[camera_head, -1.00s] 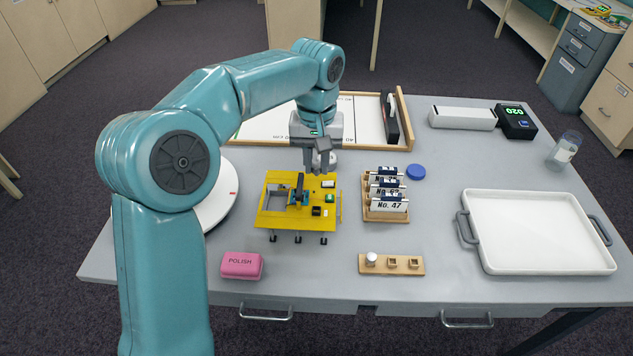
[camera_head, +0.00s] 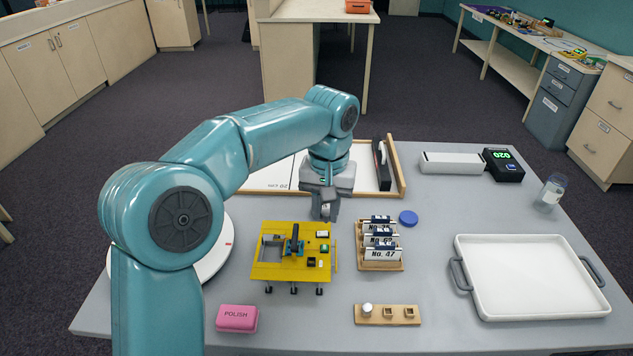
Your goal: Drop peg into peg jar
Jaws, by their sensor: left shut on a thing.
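My left gripper (camera_head: 327,210) hangs behind the back right corner of the yellow board, its fingers pointing down. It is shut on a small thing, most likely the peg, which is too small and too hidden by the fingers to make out. A clear jar with a pale label (camera_head: 550,193), probably the peg jar, stands upright at the right back of the table, well apart from the gripper. A blue round lid (camera_head: 408,218) lies on the table between them. My right gripper is not in view.
The yellow board (camera_head: 265,271) with small parts stands in front of the gripper. A rack with numbered tags (camera_head: 381,266), a wooden block (camera_head: 402,321) with a white-topped piece, a pink POLISH block (camera_head: 237,318) and a white tray (camera_head: 530,313) occupy the front. A black display box (camera_head: 503,166) stands behind.

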